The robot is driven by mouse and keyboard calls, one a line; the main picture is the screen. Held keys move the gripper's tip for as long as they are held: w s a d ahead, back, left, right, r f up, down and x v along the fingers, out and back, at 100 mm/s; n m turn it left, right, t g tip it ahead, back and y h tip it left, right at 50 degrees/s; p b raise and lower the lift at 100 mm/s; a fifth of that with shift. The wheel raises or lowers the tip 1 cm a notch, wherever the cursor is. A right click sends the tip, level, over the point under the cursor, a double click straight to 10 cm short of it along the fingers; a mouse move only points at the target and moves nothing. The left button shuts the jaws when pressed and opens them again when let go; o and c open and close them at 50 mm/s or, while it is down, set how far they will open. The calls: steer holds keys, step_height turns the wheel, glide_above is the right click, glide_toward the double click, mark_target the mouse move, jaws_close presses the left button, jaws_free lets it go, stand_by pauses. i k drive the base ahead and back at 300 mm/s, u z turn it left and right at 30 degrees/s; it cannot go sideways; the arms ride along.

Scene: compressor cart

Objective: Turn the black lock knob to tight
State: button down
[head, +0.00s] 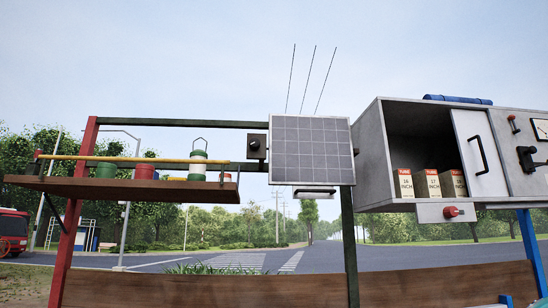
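A round black knob (254,144) sits on a small dark square plate on the rail, just left of the solar panel (312,150). No marking for tight or loose can be read on it. A second black part, a lever-like handle (527,158), is on the grey cabinet's right front. I cannot tell from labels which one is the lock knob. My gripper is not in view.
A wooden shelf (130,187) with cans and a lantern-like container stands at left. The grey cabinet (373,150) at right holds several boxes beside a white door (480,155). A red knob (451,212) sticks out below. A wooden board (200,290) crosses the bottom.

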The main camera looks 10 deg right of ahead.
mark_target(255, 143)
steer(key=u, duration=0.15)
steer(key=i, duration=1)
steer(key=u, duration=0.85)
steer(key=k, duration=0.95)
steer(key=z, duration=0.45)
steer(key=i, duration=0.45)
